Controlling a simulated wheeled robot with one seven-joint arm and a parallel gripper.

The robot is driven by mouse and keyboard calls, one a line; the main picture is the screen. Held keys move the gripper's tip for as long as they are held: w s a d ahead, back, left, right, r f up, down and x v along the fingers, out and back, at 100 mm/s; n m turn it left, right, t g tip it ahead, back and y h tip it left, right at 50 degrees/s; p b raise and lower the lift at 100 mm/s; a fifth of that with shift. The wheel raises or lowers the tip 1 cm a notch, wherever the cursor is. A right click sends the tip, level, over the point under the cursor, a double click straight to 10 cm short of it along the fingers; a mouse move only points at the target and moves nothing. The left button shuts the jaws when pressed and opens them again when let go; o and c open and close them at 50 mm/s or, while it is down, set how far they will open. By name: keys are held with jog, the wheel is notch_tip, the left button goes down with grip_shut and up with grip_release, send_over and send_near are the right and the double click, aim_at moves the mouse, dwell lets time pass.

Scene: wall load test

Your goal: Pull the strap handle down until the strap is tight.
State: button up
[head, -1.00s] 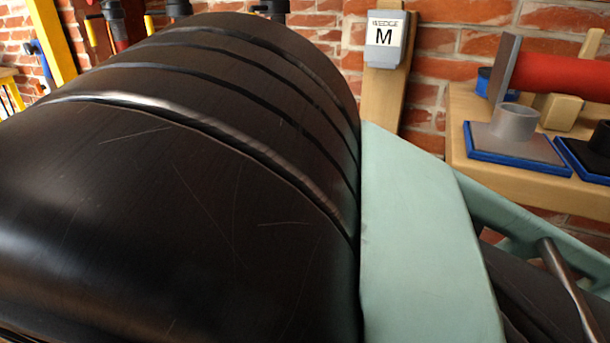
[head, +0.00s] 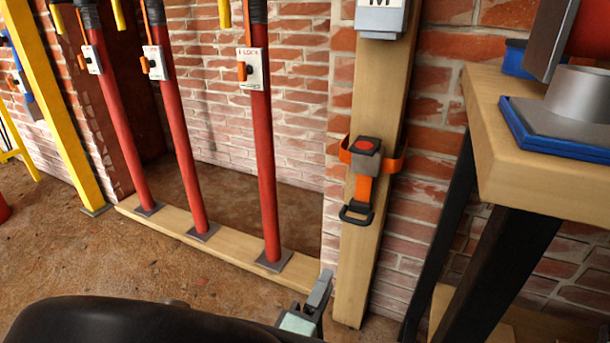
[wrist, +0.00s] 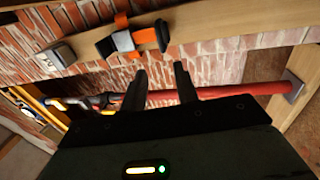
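An orange strap (head: 364,187) runs around a wooden post (head: 341,280) through a grey buckle (head: 362,160) with a red button. Its short tail hangs below the buckle and ends in a black loop handle (head: 356,214). In the wrist view the strap (wrist: 122,38) and the black handle (wrist: 162,36) lie sideways, beyond my fingertips. My gripper (wrist: 160,70) has its two dark fingers apart with nothing between them, short of the handle. In the head view my gripper shows only partly at the bottom, lower left of the handle; my arm hides some of it.
Red props (head: 264,150) stand on a timber sill (head: 230,255) left of the post. A wooden bench (head: 530,165) with dark legs stands close on the right. A grey box (head: 382,18) is fixed higher on the post.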

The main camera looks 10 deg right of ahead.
aim_at(354, 219)
jog(key=shift+b+x, duration=2.8)
jog(key=shift+x, duration=5.65)
